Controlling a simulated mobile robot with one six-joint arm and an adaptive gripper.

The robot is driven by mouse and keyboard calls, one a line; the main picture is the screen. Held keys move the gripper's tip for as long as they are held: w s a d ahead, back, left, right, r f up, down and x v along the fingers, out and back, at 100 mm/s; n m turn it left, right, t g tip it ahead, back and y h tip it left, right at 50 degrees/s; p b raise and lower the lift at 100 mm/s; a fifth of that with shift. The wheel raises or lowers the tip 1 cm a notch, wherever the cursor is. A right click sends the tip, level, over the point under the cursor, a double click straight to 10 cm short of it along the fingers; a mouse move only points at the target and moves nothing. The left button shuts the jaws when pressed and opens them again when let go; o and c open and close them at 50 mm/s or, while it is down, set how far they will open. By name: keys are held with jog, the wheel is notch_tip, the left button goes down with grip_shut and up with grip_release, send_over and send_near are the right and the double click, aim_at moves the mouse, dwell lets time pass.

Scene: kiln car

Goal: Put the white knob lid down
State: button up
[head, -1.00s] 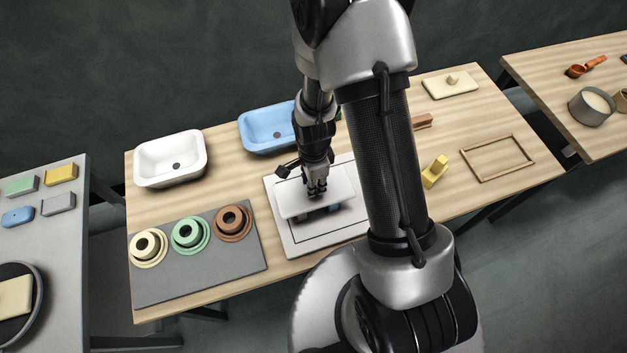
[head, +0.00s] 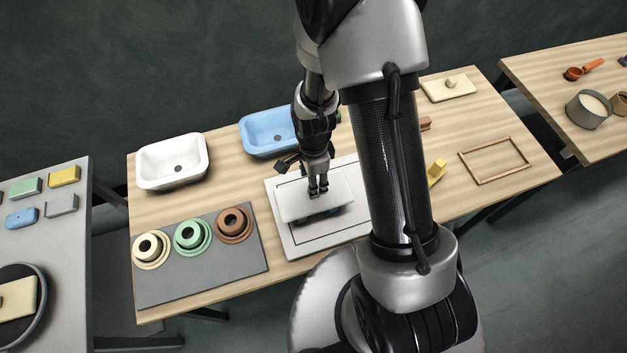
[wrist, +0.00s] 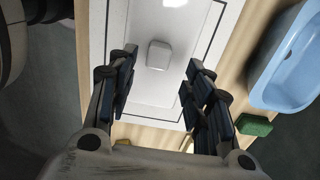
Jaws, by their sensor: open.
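The white knob lid (head: 296,205) is a flat white plate over the white board with a dark outline (head: 300,244). In the wrist view its square white knob (wrist: 158,55) stands up from the plate (wrist: 150,92). My gripper (head: 318,189) is over the middle of the lid. In the wrist view my gripper (wrist: 161,62) is open, one finger on each side of the knob, with gaps showing. Dark and bluish shapes show beneath the lid's front edge; I cannot tell what they are or what bears the lid.
A white basin (head: 160,178) and a blue basin (head: 258,148) stand behind. A grey mat (head: 205,277) with cream, green and brown ringed pieces lies left. A yellow piece (head: 437,170) and a wooden frame (head: 483,180) are right. A green block (wrist: 255,124) sits beside the blue basin.

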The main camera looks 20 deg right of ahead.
notch_tip(320, 180, up, 19)
jog(key=s+n+t+p, duration=0.1)
jog(key=n, duration=0.3)
jog(key=s+r+n+t, duration=0.3)
jog(key=s+r+n, duration=1.1)
jog(key=r, duration=0.1)
jog(key=shift+s+t, duration=0.15)
jog(key=shift+t, duration=0.15)
notch_tip(320, 180, down, 12)
jog(key=b, duration=1.1)
jog(key=shift+r, duration=0.1)
